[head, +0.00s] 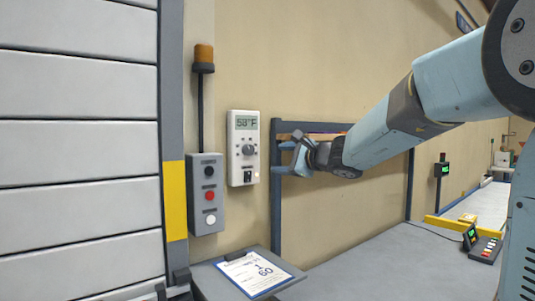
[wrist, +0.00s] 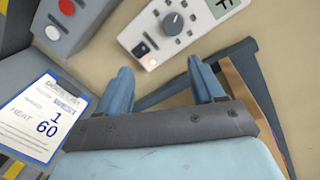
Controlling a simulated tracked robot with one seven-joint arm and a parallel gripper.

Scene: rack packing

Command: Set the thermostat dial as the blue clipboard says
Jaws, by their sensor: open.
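The white thermostat (head: 236,168) is on the beige wall; its display appears to read 58°F. Its round grey dial (head: 248,150) also shows at the top of the wrist view (wrist: 173,23), with a pointer mark. The blue clipboard (head: 262,279) lies on a grey ledge. In the wrist view the clipboard (wrist: 28,128) appears to read "West", "1" and "Heat 60"; the smaller print is unclear. My gripper (head: 297,155) is open and empty, to the right of the thermostat. In the wrist view its two fingers (wrist: 160,78) point toward the wall below the thermostat, apart from the dial.
A grey button box (head: 206,215) with black, red and white buttons is left of the thermostat, under an orange beacon (head: 204,54). A dark blue rack frame (head: 276,210) stands close to my gripper. A shutter door (head: 75,130) fills the left. The grey surface (head: 370,265) at right is mostly clear.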

